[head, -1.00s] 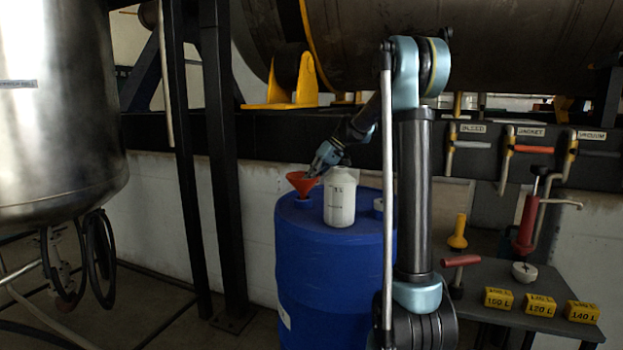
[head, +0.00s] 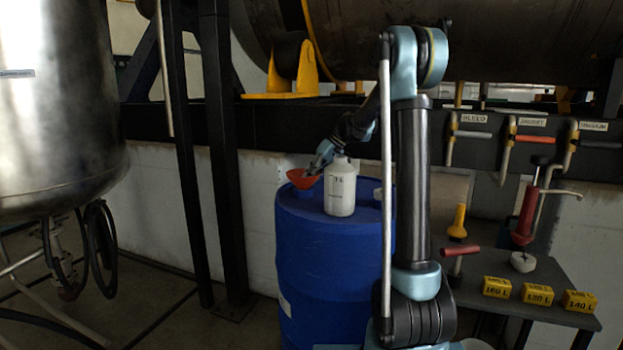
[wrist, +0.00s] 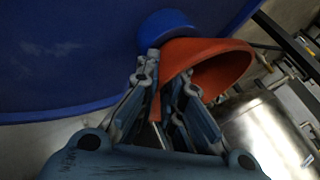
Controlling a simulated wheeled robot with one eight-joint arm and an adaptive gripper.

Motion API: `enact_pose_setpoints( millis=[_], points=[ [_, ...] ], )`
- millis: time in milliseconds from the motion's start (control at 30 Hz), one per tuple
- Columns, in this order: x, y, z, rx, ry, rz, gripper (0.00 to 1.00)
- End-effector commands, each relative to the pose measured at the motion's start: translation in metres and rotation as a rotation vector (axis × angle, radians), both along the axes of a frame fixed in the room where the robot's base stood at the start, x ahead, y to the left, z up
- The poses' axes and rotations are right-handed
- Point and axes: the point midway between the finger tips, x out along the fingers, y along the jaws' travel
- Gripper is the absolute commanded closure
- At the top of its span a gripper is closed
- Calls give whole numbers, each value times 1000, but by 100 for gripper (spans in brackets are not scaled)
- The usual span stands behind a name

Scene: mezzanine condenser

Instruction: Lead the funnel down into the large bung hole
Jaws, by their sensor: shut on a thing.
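The orange-red funnel (head: 303,180) is at the back left of the blue drum's top (head: 310,208). My gripper (head: 322,166) is shut on the funnel and reaches it from the upper right. In the wrist view, the funnel (wrist: 205,58) shows its wide mouth beside the fingers (wrist: 165,80), and it looks tilted. A raised round blue fitting (wrist: 165,26) on the drum (wrist: 60,55) shows just past the funnel's rim. The spout's end is hidden, so I cannot tell whether it is in the large bung hole.
A white bottle (head: 340,188) stands on the drum top, close right of the funnel and gripper. Dark steel posts (head: 226,160) rise left of the drum. A table (head: 545,312) at right holds yellow blocks (head: 538,294) and a red-handled tool (head: 526,215).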

Motion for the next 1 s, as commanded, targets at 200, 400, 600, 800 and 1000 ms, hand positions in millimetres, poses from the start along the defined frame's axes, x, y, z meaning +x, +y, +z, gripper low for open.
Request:
enact_pose_setpoints(
  millis=[200, 400, 600, 800, 1000],
  points=[
    [0, 0, 0, 0, 0, 0, 70],
    [0, 0, 0, 0, 0, 0, 69],
    [0, -2, 2, 0, 0, 0, 69],
    [2, -16, 21, 1, 0, -1, 69],
    [4, -39, 52, 1, 1, -2, 69]
  ],
)
